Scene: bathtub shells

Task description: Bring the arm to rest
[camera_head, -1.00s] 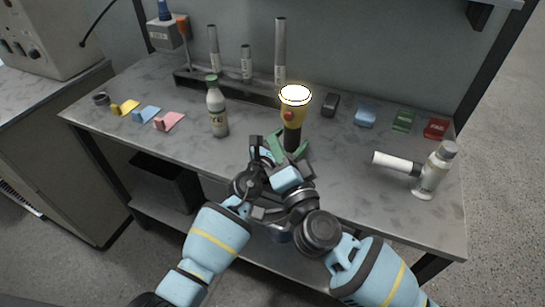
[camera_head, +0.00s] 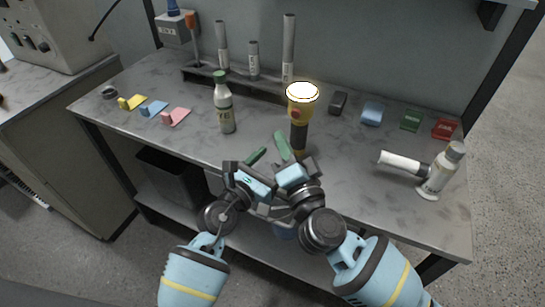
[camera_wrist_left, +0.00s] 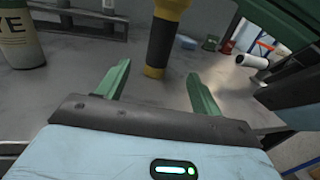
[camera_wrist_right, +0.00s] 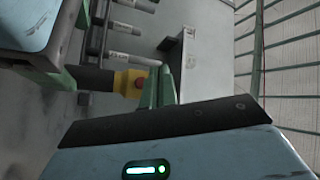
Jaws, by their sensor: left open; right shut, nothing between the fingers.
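My left gripper (camera_head: 257,156) is open and empty at the front edge of the workbench. Its two green fingers (camera_wrist_left: 157,70) show spread apart in the left wrist view, with the flashlight standing beyond them. My right gripper (camera_head: 281,138) is shut and empty, just left of the flashlight; its closed fingers show in the right wrist view (camera_wrist_right: 158,80). The two grippers are side by side and close together. The yellow and black flashlight (camera_head: 300,110) stands upright with its top glowing; it also shows in the left wrist view (camera_wrist_left: 163,40).
A labelled bottle (camera_head: 223,110) stands left of the grippers. A white bottle (camera_head: 438,172) with a white cylinder (camera_head: 400,161) beside it is at the right. A rack of tubes (camera_head: 235,85) and several small coloured items line the bench (camera_head: 345,195). The front middle surface is fairly clear.

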